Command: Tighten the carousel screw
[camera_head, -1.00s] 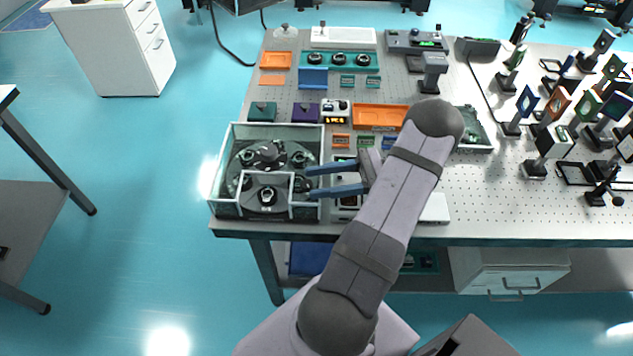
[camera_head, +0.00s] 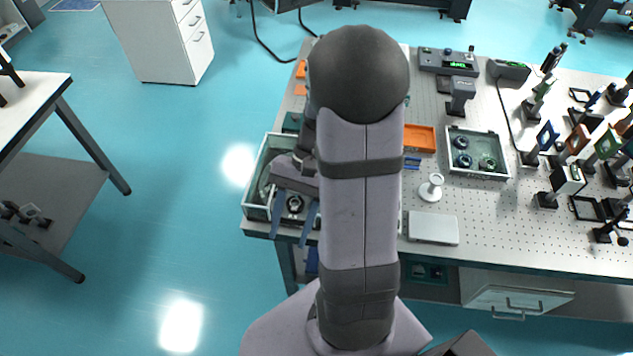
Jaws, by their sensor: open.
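The clear-walled box (camera_head: 257,176) with the carousel stands at the table's left front corner. My arm and gripper hide much of it. A dark strip of the round carousel (camera_head: 264,186) shows at the left. A black ring-shaped mount (camera_head: 294,204) on the carousel shows between my fingers. I cannot make out the carousel screw. My gripper (camera_head: 289,238) is open, with two blue fingers spread apart and pointing toward the table's front edge. It appears to be above the box, and nothing shows between its fingertips. Its height and any contact are unclear.
An orange tray (camera_head: 420,138), a clear tray with round parts (camera_head: 478,154), a white round stand (camera_head: 431,188) and a flat pale plate (camera_head: 433,227) lie right of my arm. Optic posts crowd the right side. Bare perforated tabletop (camera_head: 500,215) lies between.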

